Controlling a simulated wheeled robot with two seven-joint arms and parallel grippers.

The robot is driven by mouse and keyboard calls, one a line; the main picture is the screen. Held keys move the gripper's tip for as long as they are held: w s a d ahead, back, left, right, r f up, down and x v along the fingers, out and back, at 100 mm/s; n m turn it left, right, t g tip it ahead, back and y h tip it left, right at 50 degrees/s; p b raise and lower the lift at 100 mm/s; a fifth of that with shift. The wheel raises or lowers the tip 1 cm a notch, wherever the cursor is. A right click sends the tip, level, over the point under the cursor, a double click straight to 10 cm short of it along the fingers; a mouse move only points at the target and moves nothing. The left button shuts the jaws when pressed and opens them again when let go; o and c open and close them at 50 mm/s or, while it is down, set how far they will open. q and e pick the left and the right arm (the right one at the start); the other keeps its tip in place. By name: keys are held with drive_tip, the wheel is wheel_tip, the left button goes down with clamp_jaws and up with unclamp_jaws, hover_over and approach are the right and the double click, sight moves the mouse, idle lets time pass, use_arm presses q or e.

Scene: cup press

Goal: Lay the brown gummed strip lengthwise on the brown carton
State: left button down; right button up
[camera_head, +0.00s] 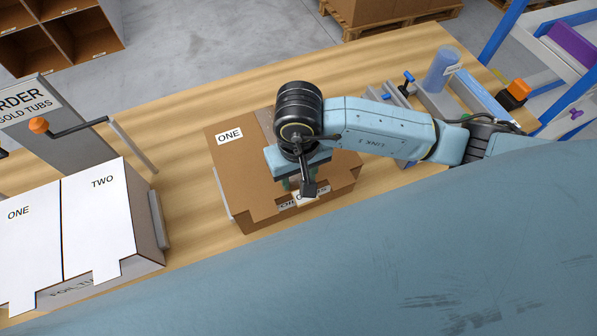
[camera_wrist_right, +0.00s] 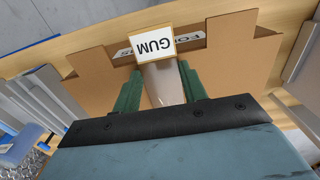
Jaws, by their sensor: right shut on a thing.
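The brown carton (camera_head: 228,165) lies on the wooden table with a white ONE label on its top. Its cut-out front edge and printed side also show in the wrist view (camera_wrist_right: 225,65). My right gripper (camera_head: 300,188) is over the carton's front part, pointing down. In the wrist view its green fingers (camera_wrist_right: 153,88) are shut on a greyish-brown strip (camera_wrist_right: 162,84), with a white GUM tag (camera_wrist_right: 153,45) at its end. A paler brown band (camera_head: 265,120) shows on the carton behind my wrist. Whether the strip touches the carton is hidden. My left gripper is out of view.
A white box (camera_head: 95,205) marked ONE and TWO stands at left, by an orange-knobbed lever (camera_head: 40,125). A blue cylinder (camera_head: 442,68) and grey fixtures stand at right. The table between the white box and the carton is clear.

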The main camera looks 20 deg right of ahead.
drive_tip(key=shift+f, duration=0.2)
drive_tip(key=o, duration=1.1)
wheel_tip(320, 180, up, 14)
drive_tip(key=b, duration=0.1)
drive_tip(key=shift+f, duration=0.25)
